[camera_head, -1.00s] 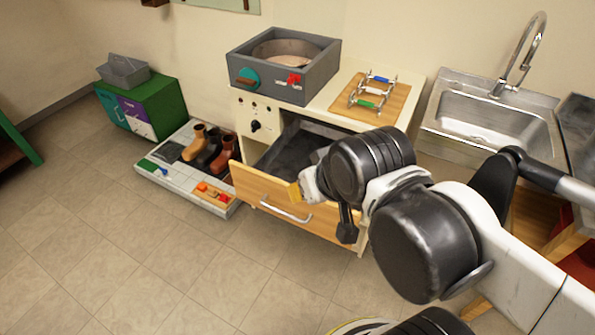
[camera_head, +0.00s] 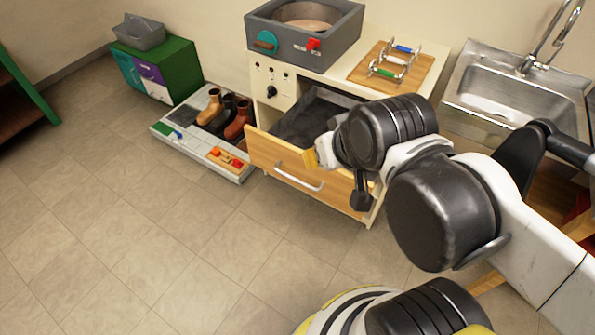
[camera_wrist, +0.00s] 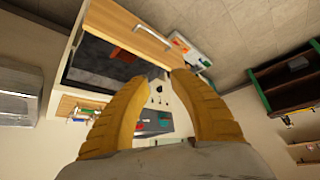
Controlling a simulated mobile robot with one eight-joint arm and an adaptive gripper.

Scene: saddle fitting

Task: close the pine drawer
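The pine drawer (camera_head: 264,153) is pulled out of the cream cabinet, with a metal bar handle (camera_head: 300,178) on its front. Its dark grey inside shows in the head view. In the wrist view the drawer front (camera_wrist: 128,30) and its handle (camera_wrist: 178,42) lie at the top, beyond the fingertips. My gripper (camera_head: 312,158) is by the upper edge of the drawer front, near its middle; I cannot tell whether it touches. In the wrist view the yellow fingers of my gripper (camera_wrist: 165,80) are apart with nothing held between them.
A grey box with a round basin (camera_head: 290,45) and a wooden board with a rack (camera_head: 395,65) stand on the cabinet. A tray with boots (camera_head: 195,150) lies on the floor at left. A sink (camera_head: 510,98) is at right. Floor before the drawer is clear.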

